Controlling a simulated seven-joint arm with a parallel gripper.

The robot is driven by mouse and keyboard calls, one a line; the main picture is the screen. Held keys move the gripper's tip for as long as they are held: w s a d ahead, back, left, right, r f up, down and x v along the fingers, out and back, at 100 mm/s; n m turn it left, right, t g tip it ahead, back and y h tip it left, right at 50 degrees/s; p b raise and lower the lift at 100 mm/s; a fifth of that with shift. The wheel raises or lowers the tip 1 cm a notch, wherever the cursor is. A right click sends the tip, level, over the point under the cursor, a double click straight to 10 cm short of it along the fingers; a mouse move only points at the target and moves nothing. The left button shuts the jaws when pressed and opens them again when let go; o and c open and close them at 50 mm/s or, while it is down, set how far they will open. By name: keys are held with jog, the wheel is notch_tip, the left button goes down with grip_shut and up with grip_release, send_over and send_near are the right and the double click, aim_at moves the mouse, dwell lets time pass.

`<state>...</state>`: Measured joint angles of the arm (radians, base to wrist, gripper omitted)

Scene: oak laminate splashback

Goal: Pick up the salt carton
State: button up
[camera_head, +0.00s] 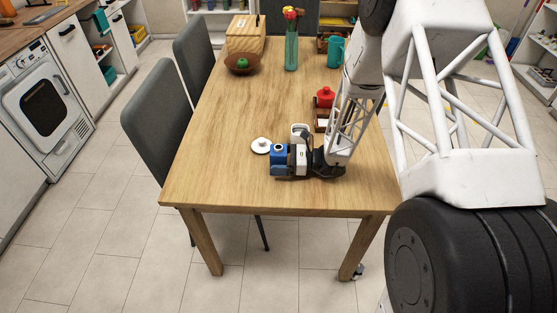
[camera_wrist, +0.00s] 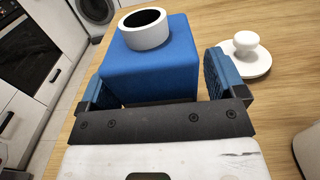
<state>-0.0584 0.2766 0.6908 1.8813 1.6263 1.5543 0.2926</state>
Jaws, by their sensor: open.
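The salt carton looks to be the blue box with a white round collar and dark opening on top. It stands upright near the front of the wooden table, in the head view (camera_head: 278,153) and large in the wrist view (camera_wrist: 150,70). My gripper (camera_wrist: 158,88) is open, with a blue-padded finger on the left and right sides of the carton. A narrow gap seems to show at the right finger; contact on the left cannot be told. In the head view my gripper (camera_head: 287,161) reaches in from the right, low over the table. The carton's near lower part is hidden.
A white knobbed lid (camera_head: 261,145) lies just beside the carton, close to one finger in the wrist view (camera_wrist: 246,58). A white container (camera_head: 300,129) stands behind my gripper. A red pot (camera_head: 325,97), vase (camera_head: 291,52) and bowl (camera_head: 242,66) stand farther back. Table's left front is clear.

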aim_at(279, 151)
dwell(0.5)
jog(key=c, duration=1.2)
jog(key=shift+c, duration=0.2)
jog(key=shift+r, duration=0.15)
jog(key=shift+r, duration=0.75)
notch_tip(279, 151, up, 2)
jog(key=shift+r, duration=0.1)
jog(key=s+d, duration=0.2)
jog(key=s, duration=0.5)
jog(key=s+d+r, duration=0.1)
jog(key=s+d, duration=0.2)
jog(key=s, duration=0.5)
jog(key=shift+s, duration=0.1)
